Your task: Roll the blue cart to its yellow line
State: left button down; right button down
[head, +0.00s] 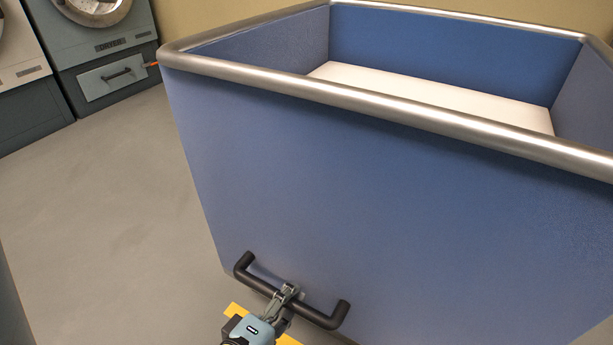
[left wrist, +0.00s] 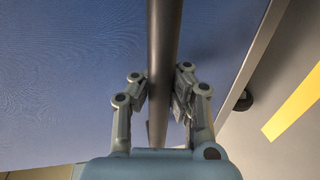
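The blue cart (head: 400,220) fills most of the head view, an open box with a rounded metal rim. A dark bar handle (head: 255,283) sits low on its near face. My left gripper (head: 287,296) is at the middle of this handle. In the left wrist view the handle bar (left wrist: 163,40) runs between the two fingers (left wrist: 161,92), which are closed in against it from both sides. A yellow line (head: 233,311) shows on the floor beside and behind the gripper, partly hidden; it also shows in the left wrist view (left wrist: 295,105). My right gripper is not in view.
Inside the cart is a pale flat surface (head: 430,95). Grey machines with round doors stand at the back left, one with a handled drawer (head: 115,78). The grey floor (head: 110,210) left of the cart is clear. A dark wheel (left wrist: 244,101) shows under the cart's edge.

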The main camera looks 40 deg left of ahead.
pick_arm(q)
jog(key=shift+v, duration=1.6)
jog(key=c, duration=1.7)
grip_release()
jog(key=o, duration=0.5)
jog(key=shift+s+f, duration=0.1)
jog(key=shift+f, duration=0.1)
jog(key=shift+o, duration=0.2)
jog(key=v, duration=0.7)
jog(key=shift+s, duration=0.25)
jog(key=shift+d, duration=0.1)
